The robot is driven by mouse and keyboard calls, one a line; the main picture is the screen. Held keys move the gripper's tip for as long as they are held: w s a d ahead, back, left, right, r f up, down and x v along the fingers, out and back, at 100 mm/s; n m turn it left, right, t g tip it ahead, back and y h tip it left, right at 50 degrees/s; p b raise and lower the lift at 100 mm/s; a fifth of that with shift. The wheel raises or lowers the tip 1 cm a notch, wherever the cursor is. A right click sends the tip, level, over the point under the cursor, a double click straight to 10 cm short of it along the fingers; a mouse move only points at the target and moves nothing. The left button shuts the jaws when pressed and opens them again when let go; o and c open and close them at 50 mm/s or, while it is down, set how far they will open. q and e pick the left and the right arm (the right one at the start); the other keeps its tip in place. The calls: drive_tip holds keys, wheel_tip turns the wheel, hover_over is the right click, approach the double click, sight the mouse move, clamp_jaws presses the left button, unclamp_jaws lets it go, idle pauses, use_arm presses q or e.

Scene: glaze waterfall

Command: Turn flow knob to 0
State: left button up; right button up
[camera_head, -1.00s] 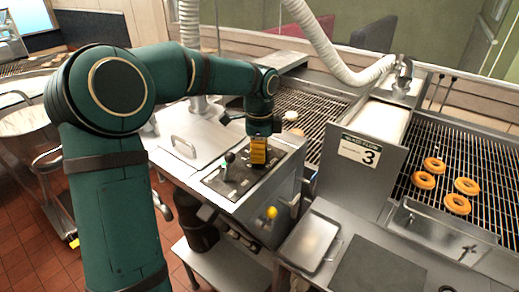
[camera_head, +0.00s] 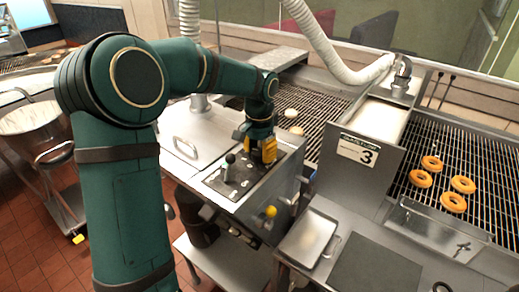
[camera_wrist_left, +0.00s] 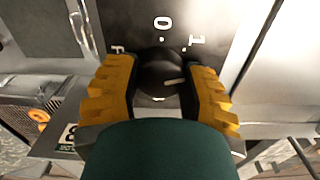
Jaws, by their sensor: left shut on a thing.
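The flow knob (camera_wrist_left: 158,72) is round and black with a white pointer line, on a dark control panel (camera_head: 212,182). In the left wrist view its pointer lies to the right of its middle, pointing roughly rightward, away from the "0" mark (camera_wrist_left: 163,22). A "1" mark (camera_wrist_left: 197,42) sits right of the "0". My left gripper (camera_head: 262,160) has its two yellow fingers on either side of the knob, shut on it. In the head view the fingers hide the knob. My right gripper is in neither view.
A dark lever with a round top (camera_head: 230,160) stands on the same panel, left of my gripper. A yellow ball knob (camera_head: 271,211) sits on the machine's front. Several doughnuts (camera_head: 453,202) lie on the right rack.

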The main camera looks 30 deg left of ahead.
sight(260, 151)
use_arm(q)
drive_tip(key=n+p, duration=0.1)
drive_tip(key=n, duration=0.6)
drive_tip(key=n+p, duration=0.1)
drive_tip(key=n, duration=0.3)
drive_tip(key=shift+n, duration=0.3)
drive_tip(key=shift+f+n+p, duration=0.1)
drive_tip(key=shift+n+p, duration=0.2)
drive_tip(key=shift+n, duration=1.2)
drive_tip(key=shift+s, duration=0.1)
drive_tip(key=o, duration=1.3)
drive_tip(key=shift+c, duration=0.2)
wheel_tip(260, 151, up, 12)
